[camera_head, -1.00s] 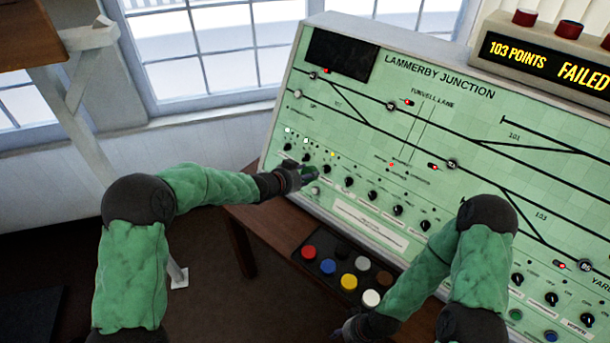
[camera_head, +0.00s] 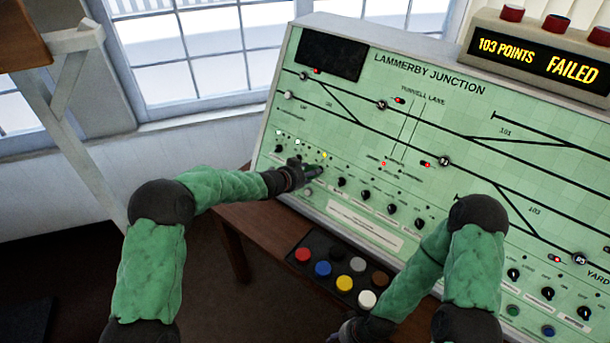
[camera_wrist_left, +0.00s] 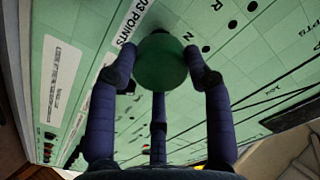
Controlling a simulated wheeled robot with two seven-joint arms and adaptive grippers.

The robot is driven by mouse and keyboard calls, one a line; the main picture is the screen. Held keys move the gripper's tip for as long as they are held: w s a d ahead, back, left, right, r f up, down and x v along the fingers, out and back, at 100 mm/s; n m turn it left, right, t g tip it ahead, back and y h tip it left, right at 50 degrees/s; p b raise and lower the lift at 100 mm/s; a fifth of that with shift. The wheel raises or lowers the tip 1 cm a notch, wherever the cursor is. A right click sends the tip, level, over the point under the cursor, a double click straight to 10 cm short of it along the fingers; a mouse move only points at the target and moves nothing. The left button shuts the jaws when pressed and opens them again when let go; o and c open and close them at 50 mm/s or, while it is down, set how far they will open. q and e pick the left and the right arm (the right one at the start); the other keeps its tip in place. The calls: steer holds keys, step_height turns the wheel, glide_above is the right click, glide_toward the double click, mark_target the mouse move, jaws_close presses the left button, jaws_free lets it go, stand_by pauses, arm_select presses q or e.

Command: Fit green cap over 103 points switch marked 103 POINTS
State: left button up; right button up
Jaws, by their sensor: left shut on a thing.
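My left gripper (camera_head: 310,172) is at the lower left of the green panel and shut on the green cap (camera_wrist_left: 161,62). In the left wrist view its fingers (camera_wrist_left: 160,75) surround the round cap, which faces the panel. The panel label, readable as "03 POINTS" (camera_wrist_left: 134,18), lies right beside the cap.
The sloping panel (camera_head: 430,125) carries a row of black knobs (camera_head: 341,181) right of the left gripper. A black tray (camera_head: 325,255) of coloured caps lies on the wooden table (camera_head: 232,222) below. A display (camera_head: 540,58) reads "103 POINTS FAILED".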

arm_select(q)
steer(key=shift+p+x, duration=0.3)
steer(key=shift+x, duration=1.3)
steer(key=o, duration=1.4)
